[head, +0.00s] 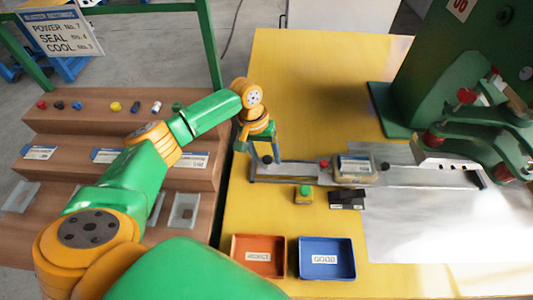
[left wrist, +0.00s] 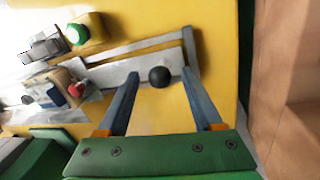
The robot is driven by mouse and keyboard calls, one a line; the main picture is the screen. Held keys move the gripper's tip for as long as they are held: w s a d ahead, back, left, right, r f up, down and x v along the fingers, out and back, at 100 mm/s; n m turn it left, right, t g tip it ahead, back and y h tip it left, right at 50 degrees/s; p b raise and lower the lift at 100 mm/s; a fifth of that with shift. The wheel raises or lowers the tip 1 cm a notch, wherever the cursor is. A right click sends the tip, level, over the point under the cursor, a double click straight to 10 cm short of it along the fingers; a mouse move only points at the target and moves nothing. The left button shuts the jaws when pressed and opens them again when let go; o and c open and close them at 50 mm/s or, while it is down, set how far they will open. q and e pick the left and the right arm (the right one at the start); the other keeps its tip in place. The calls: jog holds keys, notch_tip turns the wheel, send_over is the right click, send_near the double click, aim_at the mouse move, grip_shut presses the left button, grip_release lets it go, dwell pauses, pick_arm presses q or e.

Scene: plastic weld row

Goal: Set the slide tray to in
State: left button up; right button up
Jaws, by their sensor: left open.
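The slide tray is a flat grey metal slide (head: 300,171) lying in a rail frame on the yellow table. Its outer end carries a black ball knob, clear in the left wrist view (left wrist: 159,76). A small clear box with a label (head: 355,167) sits along the slide, beside a red knob (head: 324,163). My left gripper (head: 262,162) is over the slide's left end. In the left wrist view its two fingers (left wrist: 160,86) are apart, one on each side of the black knob, with gaps visible. My right gripper is not in view.
A green press (head: 430,70) stands at the right end of the rail. A green button box (head: 304,194) and a black block (head: 347,199) are in front of the rail. A red bin (head: 239,270) and a blue bin (head: 350,272) are nearer. The table behind the rail is clear.

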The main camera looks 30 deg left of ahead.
pick_arm(q)
jog(key=shift+w+f, duration=0.15)
jog(key=shift+f, duration=0.15)
jog(key=shift+r, duration=0.1)
grip_shut()
dwell(1.1)
